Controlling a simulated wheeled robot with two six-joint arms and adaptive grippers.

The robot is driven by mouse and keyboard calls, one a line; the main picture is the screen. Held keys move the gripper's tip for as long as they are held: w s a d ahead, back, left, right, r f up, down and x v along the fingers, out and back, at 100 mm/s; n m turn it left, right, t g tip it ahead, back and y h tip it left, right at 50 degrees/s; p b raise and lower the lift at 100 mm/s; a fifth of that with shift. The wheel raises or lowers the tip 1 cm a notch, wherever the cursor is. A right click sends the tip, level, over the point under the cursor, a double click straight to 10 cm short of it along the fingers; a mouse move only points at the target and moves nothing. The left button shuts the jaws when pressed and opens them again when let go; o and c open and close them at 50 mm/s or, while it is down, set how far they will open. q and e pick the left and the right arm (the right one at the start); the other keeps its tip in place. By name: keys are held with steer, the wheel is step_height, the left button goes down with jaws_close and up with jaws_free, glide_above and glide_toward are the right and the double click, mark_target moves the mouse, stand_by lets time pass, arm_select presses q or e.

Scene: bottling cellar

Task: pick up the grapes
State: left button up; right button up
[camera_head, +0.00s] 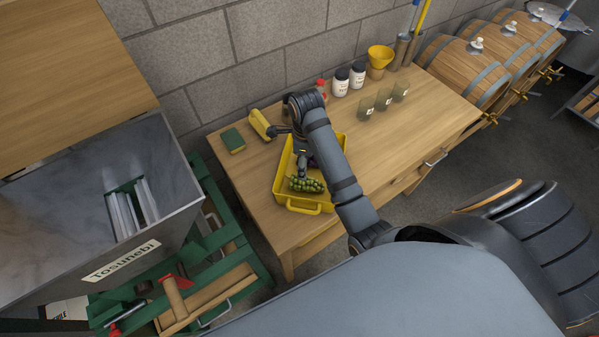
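A bunch of green grapes (310,186) lies in the near end of a yellow tray (300,208) on the wooden table. My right arm reaches in from the lower right, bends over the tray and points down into it. My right gripper (303,173) is just above or at the far edge of the grapes. Its fingertips are small and partly hidden, so I cannot tell whether they touch the grapes or how far they are apart. My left gripper is not in view.
Left of the tray lie a yellow object (261,124) and a green sponge-like block (232,141). The table's right part is clear.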

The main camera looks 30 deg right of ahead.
mark_target(306, 181)
steer(key=shift+s+f+b, duration=0.7)
steer(key=shift+s+b, duration=0.15)
steer(key=shift+b, duration=0.15)
steer(key=shift+f+b, duration=0.85)
steer(key=shift+w+f+b, duration=0.25)
steer(key=shift+f+b, duration=0.2)
steer(key=shift+f, duration=0.15)
steer(key=shift+w+f+b, duration=0.25)
steer(key=shift+f+b, duration=0.2)
steer(key=shift+f, duration=0.35)
steer(key=shift+s+f+b, duration=0.1)
steer(key=shift+f+b, duration=0.65)
steer(key=shift+b, duration=0.15)
steer(key=shift+f+p, duration=0.75)
steer(key=shift+f, duration=0.6)
steer(key=c, duration=0.6)
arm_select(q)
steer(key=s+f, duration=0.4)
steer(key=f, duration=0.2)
arm_select(e)
steer(key=shift+c, duration=0.2)
